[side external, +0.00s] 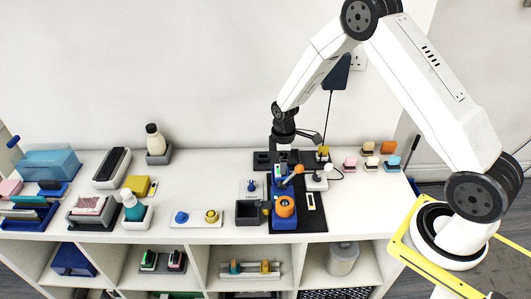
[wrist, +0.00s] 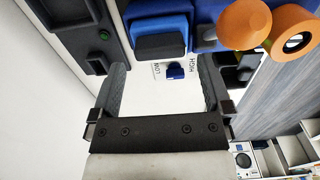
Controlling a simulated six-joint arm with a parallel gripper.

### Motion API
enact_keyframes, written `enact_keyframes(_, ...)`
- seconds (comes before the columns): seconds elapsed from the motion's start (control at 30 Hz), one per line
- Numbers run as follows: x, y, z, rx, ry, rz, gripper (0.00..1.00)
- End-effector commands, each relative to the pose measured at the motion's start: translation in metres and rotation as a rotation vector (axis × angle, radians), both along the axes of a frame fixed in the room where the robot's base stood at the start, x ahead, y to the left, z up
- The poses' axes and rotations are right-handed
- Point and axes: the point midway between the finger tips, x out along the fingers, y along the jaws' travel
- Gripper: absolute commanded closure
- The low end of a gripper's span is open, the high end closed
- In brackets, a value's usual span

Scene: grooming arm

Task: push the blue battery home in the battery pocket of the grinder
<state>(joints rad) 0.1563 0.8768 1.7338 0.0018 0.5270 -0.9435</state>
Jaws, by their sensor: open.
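The grinder (side external: 285,207), blue with an orange wheel and an orange lever, stands on a black mat near the shelf top's front edge. In the wrist view its orange parts (wrist: 288,28) show at the top right. A blue block with a dark grey face (wrist: 160,40) shows at the top centre; it looks like the battery, but I cannot tell how deep it sits. The pocket itself is not clearly visible. My gripper (side external: 300,138) is above and behind the grinder. In the wrist view its two fingers (wrist: 163,72) are apart, with nothing held between them.
A plate marked HIGH and LOW with a blue knob (wrist: 175,71) lies beyond the fingers. A dark grey open box (side external: 249,212) stands left of the grinder. Several small coloured-top items (side external: 370,162) stand to the right. A cable hangs from the wall socket behind.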

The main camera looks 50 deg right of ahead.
Motion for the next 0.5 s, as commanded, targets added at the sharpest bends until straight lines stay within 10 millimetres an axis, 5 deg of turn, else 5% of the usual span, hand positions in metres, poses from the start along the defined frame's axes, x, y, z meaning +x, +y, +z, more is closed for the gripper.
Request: enact_keyframes(0.5,0.000,0.000,0.037,-0.001,-0.001,0.000,0.00)
